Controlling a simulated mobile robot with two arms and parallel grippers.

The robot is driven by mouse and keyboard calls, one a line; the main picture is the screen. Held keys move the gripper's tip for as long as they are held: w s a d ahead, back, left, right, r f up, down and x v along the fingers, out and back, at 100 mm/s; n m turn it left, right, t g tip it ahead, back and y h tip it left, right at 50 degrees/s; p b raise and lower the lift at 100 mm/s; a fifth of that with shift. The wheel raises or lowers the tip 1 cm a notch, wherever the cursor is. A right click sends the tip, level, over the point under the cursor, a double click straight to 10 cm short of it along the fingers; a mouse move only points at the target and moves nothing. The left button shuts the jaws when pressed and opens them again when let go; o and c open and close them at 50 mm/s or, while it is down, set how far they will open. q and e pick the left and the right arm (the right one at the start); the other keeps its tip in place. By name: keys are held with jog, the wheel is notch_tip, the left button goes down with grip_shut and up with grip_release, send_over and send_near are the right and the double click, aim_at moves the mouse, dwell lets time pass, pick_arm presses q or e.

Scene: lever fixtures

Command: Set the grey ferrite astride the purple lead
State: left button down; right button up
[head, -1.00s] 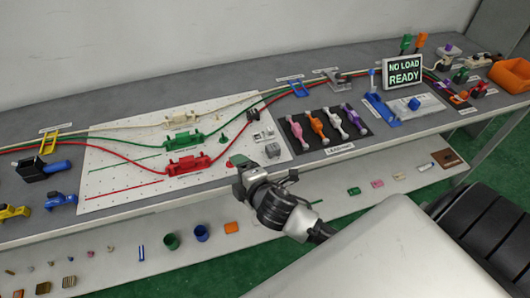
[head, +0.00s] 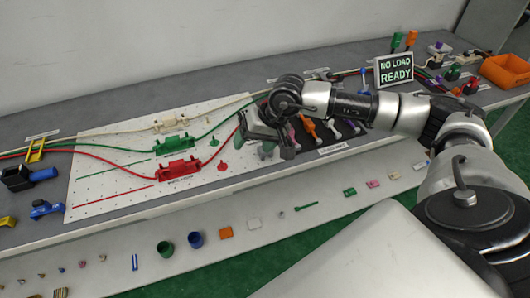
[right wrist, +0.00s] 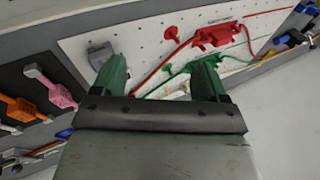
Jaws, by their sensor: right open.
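The grey ferrite (right wrist: 99,55) appears as a small grey block on the white pegboard in the right wrist view. It lies just beyond and left of one fingertip, apart from it as far as I can tell. In the head view the wrist hides it. My right gripper (right wrist: 160,75) has green fingers spread apart with nothing between them; in the head view it hangs over the board's right end (head: 255,147). The purple lead (head: 353,126) is at the right of the row of leads, partly covered by my right arm. My left gripper is out of view.
The red fixture (head: 178,168) and green fixture (head: 173,145) hold cables on the pegboard (head: 110,180). An orange lead (head: 309,128) lies nearby. The sign (head: 394,69) reads NO LOAD READY. A lower shelf (head: 300,228) carries small parts.

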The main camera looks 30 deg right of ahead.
jog(key=d+f+h, duration=0.1)
jog(key=d, duration=0.1)
jog(key=w+d+f+n+h, duration=0.1)
jog(key=d, duration=0.1)
jog(key=d+f+h, duration=0.1)
jog(key=d, duration=0.1)
jog(key=shift+w+d+f+n, duration=0.15)
jog(key=shift+d+f+n, duration=0.05)
jog(key=shift+n, duration=0.2)
jog(key=x, duration=0.2)
jog(key=p+x, duration=0.1)
jog(key=x, duration=0.3)
jog(key=shift+w+d+f+p, duration=0.15)
jog(key=shift+w+d+p, duration=0.05)
jog(key=shift+w+p, duration=0.2)
jog(key=shift+s, duration=0.1)
jog(key=c, duration=1.1)
